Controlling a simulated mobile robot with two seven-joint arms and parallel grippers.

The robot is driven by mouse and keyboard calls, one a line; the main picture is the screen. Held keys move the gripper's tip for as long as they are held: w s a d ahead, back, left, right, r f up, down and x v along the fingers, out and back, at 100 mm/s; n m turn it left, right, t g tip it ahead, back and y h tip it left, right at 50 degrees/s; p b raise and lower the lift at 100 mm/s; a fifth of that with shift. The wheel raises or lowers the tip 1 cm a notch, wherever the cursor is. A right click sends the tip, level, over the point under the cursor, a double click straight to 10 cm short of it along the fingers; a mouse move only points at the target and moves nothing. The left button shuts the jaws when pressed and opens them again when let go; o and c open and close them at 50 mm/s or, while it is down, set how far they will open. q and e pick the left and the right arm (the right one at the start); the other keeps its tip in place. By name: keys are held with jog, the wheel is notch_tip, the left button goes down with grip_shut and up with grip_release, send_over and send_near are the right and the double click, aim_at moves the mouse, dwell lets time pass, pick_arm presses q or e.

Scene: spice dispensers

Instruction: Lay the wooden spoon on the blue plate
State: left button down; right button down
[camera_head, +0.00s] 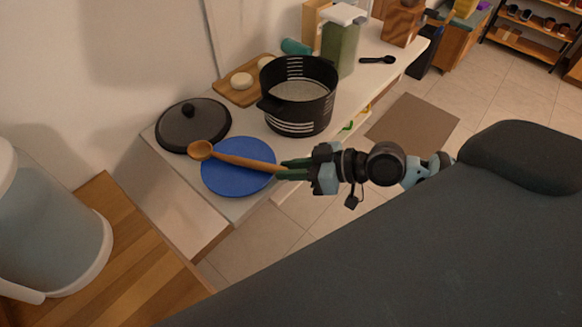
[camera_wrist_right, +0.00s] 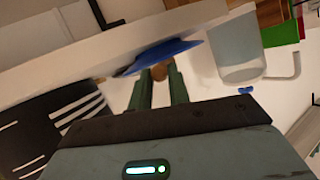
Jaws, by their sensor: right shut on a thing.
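The wooden spoon (camera_head: 232,159) is held by its handle end in my right gripper (camera_head: 290,170), whose green fingers are shut on it. The spoon's bowl points left, toward the pot lid. The blue plate (camera_head: 236,182) sits on the white counter, and the spoon crosses over its upper part in the head view. I cannot tell whether spoon and plate touch. In the right wrist view, the spoon's end (camera_wrist_right: 159,72) shows between the fingers, with the blue plate (camera_wrist_right: 170,52) beyond it. My left gripper is not in view.
A dark pot lid (camera_head: 180,128) lies left of the plate. A black pot (camera_head: 300,105) stands behind it, beside a wooden board (camera_head: 240,97) with white round items. A green container (camera_head: 340,48) and a black spoon (camera_head: 377,60) are farther back. The counter's front edge is close to the plate.

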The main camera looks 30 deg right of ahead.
jog(key=shift+f, duration=0.15)
jog(key=c, duration=1.3)
grip_release()
